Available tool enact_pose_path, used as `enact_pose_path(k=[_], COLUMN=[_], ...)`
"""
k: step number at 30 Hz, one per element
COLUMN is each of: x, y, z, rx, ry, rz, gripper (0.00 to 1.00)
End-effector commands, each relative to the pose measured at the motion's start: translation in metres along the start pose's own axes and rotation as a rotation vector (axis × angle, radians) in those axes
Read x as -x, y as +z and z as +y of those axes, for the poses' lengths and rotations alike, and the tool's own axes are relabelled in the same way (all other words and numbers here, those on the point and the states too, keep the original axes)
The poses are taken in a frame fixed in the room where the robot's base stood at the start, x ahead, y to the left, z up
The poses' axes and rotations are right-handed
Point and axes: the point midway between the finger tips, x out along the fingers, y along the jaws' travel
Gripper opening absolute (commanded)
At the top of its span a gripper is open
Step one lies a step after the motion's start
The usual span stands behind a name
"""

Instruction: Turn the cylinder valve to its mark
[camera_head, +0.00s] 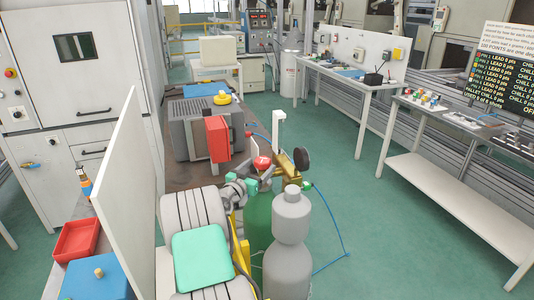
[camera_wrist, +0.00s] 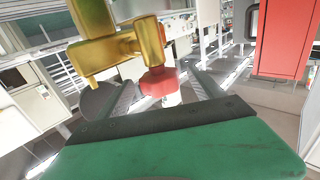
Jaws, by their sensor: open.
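The green cylinder (camera_head: 258,218) stands in front of my arm's end in the head view. On its top is a red valve knob (camera_head: 262,162) beside a brass fitting (camera_head: 287,170) with a black round gauge (camera_head: 301,160). My gripper (camera_head: 250,181) is at the knob's near left side. In the wrist view the red knob (camera_wrist: 158,83) shows between the two open fingers of my gripper (camera_wrist: 163,92), with the brass fitting (camera_wrist: 112,42) above and left. I cannot tell whether a finger touches the knob. The mark is not clearly visible.
A grey cylinder (camera_head: 288,245) stands close on the right of the green one. A grey machine (camera_head: 200,125) with a red box (camera_head: 217,138) sits on the bench behind. A white panel (camera_head: 126,200) stands at left. A blue hose (camera_head: 335,228) hangs at right over open floor.

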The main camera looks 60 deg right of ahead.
Motion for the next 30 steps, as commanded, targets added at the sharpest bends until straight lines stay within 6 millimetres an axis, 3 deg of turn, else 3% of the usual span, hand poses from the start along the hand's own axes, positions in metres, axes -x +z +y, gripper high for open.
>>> enact_pose_path(k=[3,9,18,30], x=[-0.025,-0.056,-0.061,-0.061], y=[-0.003,-0.001,0.000,0.000], z=[0.002,0.001,0.000,0.001], rx=[0.000,0.000,0.001,0.001], ry=[0.003,0.001,-0.001,-0.001], rz=[0.000,0.000,0.000,0.000], gripper=[0.77,0.77,0.77,0.45])
